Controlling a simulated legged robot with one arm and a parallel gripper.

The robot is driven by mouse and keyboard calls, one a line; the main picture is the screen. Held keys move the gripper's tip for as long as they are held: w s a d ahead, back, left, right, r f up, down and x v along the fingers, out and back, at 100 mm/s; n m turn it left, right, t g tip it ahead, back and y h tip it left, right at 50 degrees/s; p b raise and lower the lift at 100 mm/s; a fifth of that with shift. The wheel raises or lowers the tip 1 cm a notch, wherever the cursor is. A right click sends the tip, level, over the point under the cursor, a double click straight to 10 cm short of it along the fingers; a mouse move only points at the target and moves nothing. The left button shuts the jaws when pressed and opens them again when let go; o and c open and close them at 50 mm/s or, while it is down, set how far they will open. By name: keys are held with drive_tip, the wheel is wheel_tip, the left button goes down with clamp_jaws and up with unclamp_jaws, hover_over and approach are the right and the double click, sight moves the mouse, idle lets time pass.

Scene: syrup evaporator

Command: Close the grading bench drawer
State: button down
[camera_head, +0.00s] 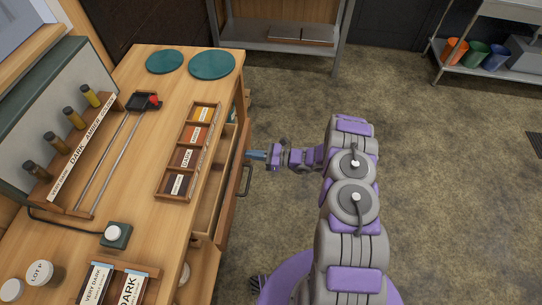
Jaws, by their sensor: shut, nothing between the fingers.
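The grading bench (150,75) is a wooden bench on the left. Its drawer (234,192) stands partly open on the bench's right side, with a strip of its inside showing beside the bench top. A dark bar handle (246,181) is on the drawer's outer front. My gripper (252,155) is shut and empty, with its bluish tips at the outer face of the drawer front, farther back than the handle. I cannot tell whether the tips touch the wood. My arm reaches in from the right.
On the bench lie a divided wooden tray (160,197) with labelled cards, two green discs (212,65), a rack of sample bottles (74,118) and a white-topped knob (114,234). A metal shelf (280,45) stands behind. The floor right of my arm is clear.

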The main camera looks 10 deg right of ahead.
sight(233, 152)
drive_tip(key=b+x, duration=0.1)
drive_tip(key=x, duration=0.8)
drive_tip(key=shift+a+f+b, duration=0.1)
drive_tip(key=shift+a+b, duration=0.1)
drive_tip(key=shift+b, duration=0.2)
drive_tip(key=shift+w+a, duration=0.15)
drive_tip(key=shift+a, duration=0.1)
drive_tip(key=shift+w, duration=0.1)
drive_tip(key=shift+a+r, duration=0.1)
drive_tip(key=shift+r, duration=0.1)
